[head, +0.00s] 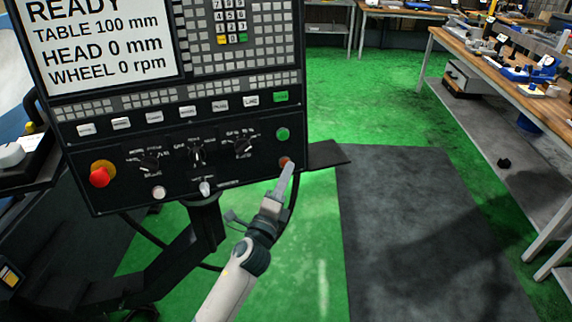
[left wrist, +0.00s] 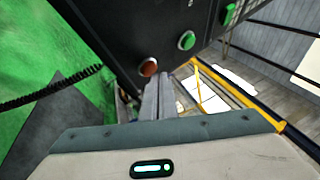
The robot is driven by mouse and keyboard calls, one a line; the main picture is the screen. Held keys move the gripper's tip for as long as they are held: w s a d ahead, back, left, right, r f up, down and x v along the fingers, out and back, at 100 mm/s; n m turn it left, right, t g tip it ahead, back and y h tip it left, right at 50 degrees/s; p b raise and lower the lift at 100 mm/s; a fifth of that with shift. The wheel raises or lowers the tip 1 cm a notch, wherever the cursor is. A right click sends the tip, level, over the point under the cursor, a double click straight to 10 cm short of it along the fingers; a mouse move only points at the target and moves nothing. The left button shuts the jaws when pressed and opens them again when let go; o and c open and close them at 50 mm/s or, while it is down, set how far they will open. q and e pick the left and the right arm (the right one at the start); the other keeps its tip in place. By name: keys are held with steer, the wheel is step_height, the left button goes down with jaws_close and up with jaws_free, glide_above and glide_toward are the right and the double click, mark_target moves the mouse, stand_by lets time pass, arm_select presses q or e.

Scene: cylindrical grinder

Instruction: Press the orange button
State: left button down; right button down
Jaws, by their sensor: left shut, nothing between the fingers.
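The orange button (head: 284,162) is at the lower right corner of the black control panel (head: 120,185), partly covered by my gripper's tip in the head view. In the left wrist view the orange button (left wrist: 149,68) is clear to see, just above and left of the fingertips. My left gripper (head: 288,168) is shut and empty, its fingers pointing up at the panel beside the button. It also shows in the left wrist view (left wrist: 158,84). I cannot tell whether the fingertips touch the button. My right gripper is not in view.
A green button (head: 282,134) sits just above the orange one. A red emergency knob (head: 100,176) on a yellow base is at the panel's lower left. A cable hangs below the panel.

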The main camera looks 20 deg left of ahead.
arm_select(q)
steer(key=shift+w+a+f, duration=0.1)
steer(key=shift+w+a, duration=0.15)
steer(key=shift+w, duration=0.1)
stand_by(0.6)
steer(key=shift+s+d, duration=0.5)
steer(key=shift+s, duration=0.2)
stand_by(0.4)
steer(key=shift+s+d+r+p, duration=0.3)
steer(key=shift+s+d, duration=0.5)
steer(key=shift+s, duration=0.15)
steer(key=shift+s+d+r+p, duration=0.3)
steer(key=shift+s+d, duration=0.45)
steer(key=shift+s, duration=0.2)
steer(key=shift+f, duration=0.15)
